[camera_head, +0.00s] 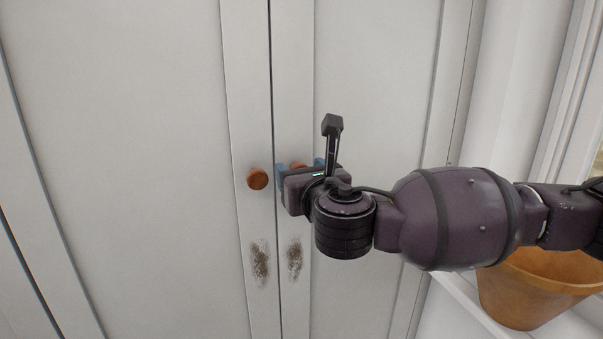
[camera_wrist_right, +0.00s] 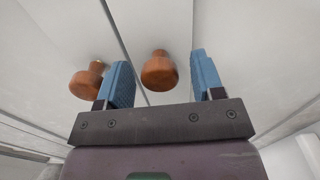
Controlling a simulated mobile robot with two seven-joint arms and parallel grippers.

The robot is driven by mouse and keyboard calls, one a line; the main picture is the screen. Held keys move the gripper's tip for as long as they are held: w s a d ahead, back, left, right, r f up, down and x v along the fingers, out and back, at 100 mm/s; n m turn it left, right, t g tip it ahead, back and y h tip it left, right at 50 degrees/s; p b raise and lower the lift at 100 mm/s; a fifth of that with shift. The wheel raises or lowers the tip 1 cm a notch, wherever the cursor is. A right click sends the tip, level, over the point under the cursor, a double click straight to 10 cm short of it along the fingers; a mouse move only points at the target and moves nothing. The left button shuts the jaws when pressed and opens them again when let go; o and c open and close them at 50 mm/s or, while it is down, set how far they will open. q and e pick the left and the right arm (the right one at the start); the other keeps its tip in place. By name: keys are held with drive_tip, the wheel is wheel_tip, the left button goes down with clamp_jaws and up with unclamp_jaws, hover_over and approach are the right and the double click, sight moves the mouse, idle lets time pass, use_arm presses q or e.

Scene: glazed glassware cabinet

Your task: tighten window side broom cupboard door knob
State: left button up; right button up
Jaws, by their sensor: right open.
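The window side door (camera_head: 375,90) is the right one of a pale grey pair, both closed. Its round orange-brown wooden knob (camera_head: 297,166) is mostly hidden behind my right gripper (camera_head: 300,172) in the head view. In the right wrist view, this knob (camera_wrist_right: 159,72) shows in the gap between the blue fingers of my right gripper (camera_wrist_right: 162,76). The fingers are open, with space on both sides of the knob, and neither appears to touch it. My left gripper is out of view.
The other door's knob (camera_head: 257,179) is close by, just left of my right gripper; it also shows outside the left finger in the wrist view (camera_wrist_right: 86,80). Dark scuffs (camera_head: 260,262) mark the doors below. A terracotta pot (camera_head: 530,290) stands at lower right, under my right arm.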

drive_tip(key=c, duration=0.7)
drive_tip(key=shift+c, duration=0.9)
drive_tip(key=shift+d+f+m+p, duration=0.15)
drive_tip(key=shift+m+p, duration=1.75)
drive_tip(key=shift+m, duration=2.65)
drive_tip(key=shift+f+m+p, duration=0.1)
drive_tip(key=shift+m+p, duration=1.8)
drive_tip(key=shift+m, duration=2.65)
